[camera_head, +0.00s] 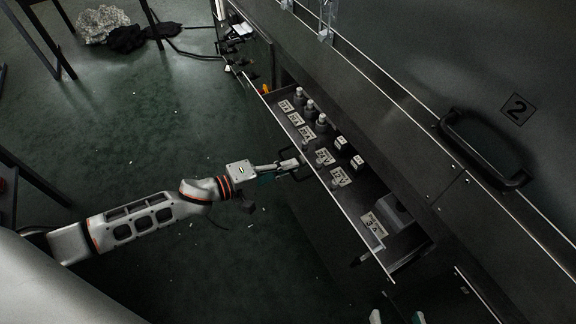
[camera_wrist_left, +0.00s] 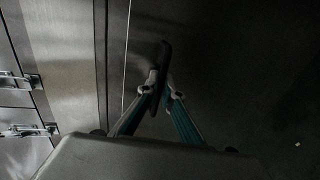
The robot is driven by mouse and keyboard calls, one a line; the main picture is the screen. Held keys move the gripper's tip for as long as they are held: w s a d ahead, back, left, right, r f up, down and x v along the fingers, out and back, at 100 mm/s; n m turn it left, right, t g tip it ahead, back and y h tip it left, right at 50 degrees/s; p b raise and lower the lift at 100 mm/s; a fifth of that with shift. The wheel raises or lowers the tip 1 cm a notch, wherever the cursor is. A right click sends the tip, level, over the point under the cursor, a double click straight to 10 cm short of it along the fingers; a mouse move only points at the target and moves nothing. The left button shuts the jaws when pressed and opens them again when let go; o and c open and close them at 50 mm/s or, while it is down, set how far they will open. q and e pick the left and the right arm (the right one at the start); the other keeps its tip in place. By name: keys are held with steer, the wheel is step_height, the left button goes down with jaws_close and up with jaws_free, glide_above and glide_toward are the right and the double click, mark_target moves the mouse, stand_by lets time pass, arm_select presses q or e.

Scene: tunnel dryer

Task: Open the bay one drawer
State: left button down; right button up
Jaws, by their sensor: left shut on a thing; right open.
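The drawer (camera_head: 322,179) stands pulled out from the dark cabinet in the head view, with its inside showing. It holds several labelled cards and small bottles or blocks. My left gripper (camera_head: 292,165) is at the drawer's front, shut on the dark drawer handle (camera_head: 301,176). In the left wrist view the left gripper's fingers (camera_wrist_left: 158,92) close around the dark handle (camera_wrist_left: 162,62). My right gripper (camera_head: 398,318) shows only partly at the bottom edge of the head view, its fingertips apart, away from the drawer.
A cabinet panel marked 2 (camera_head: 517,109) has a large black handle (camera_head: 482,150) at the right. Cables and small items lie at the cabinet's far end. A crumpled pale bundle (camera_head: 103,24) and dark cloth lie on the floor at the back. The green floor left of the drawer is mostly clear.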

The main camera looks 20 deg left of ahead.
arm_select(q)
steer(key=f+p+v, duration=0.2)
steer(key=v, duration=0.6)
steer(key=f+p+v, duration=0.1)
steer(key=p+v, duration=0.2)
steer(key=v, duration=0.6)
steer(key=shift+s+a+f, duration=0.25)
steer(key=shift+s+a, duration=0.2)
steer(key=shift+s, duration=0.15)
arm_select(e)
steer(key=shift+n+g+h, duration=0.6)
steer(key=shift+n, duration=0.2)
steer(key=shift+s+d+f, duration=0.35)
steer(key=shift+d+f, duration=0.15)
steer(key=shift+d, duration=0.15)
steer(key=shift+s+d+f, duration=0.4)
steer(key=shift+d+f, duration=0.15)
steer(key=shift+d, duration=0.15)
steer(key=shift+s+d+f, duration=0.35)
steer(key=shift+d+f, duration=0.15)
steer(key=shift+d, duration=0.15)
arm_select(q)
steer(key=c, duration=2.5)
jaws_free()
steer(key=shift+c, duration=0.2)
arm_select(e)
steer(key=shift+w+a+r, duration=0.1)
steer(key=shift+w, duration=0.05)
steer(key=shift+w, duration=0.1)
